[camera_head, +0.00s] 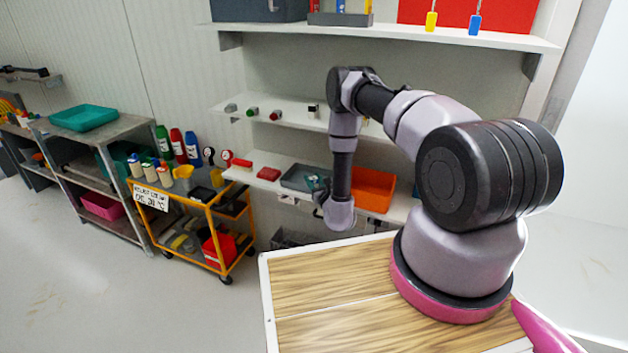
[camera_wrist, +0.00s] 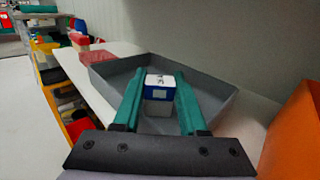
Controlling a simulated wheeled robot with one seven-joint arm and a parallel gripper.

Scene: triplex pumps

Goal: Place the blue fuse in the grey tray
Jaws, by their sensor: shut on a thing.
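In the wrist view, my gripper (camera_wrist: 158,102) has two teal fingers shut on the blue fuse (camera_wrist: 158,92), a small block with a white top and a blue band. The fuse is between the fingertips, over or inside the grey tray (camera_wrist: 225,112); I cannot tell whether it touches the tray floor. In the head view, the grey tray (camera_head: 293,181) lies on the lower white shelf. My gripper (camera_head: 318,184) shows there as a small teal patch at the tray, and the fuse is hidden.
An orange bin (camera_head: 374,190) stands right of the tray, close to my wrist. A red box (camera_head: 268,174) lies on its left. Another shelf (camera_head: 290,116) with small parts runs above. A yellow cart (camera_head: 208,215) with bottles stands to the left.

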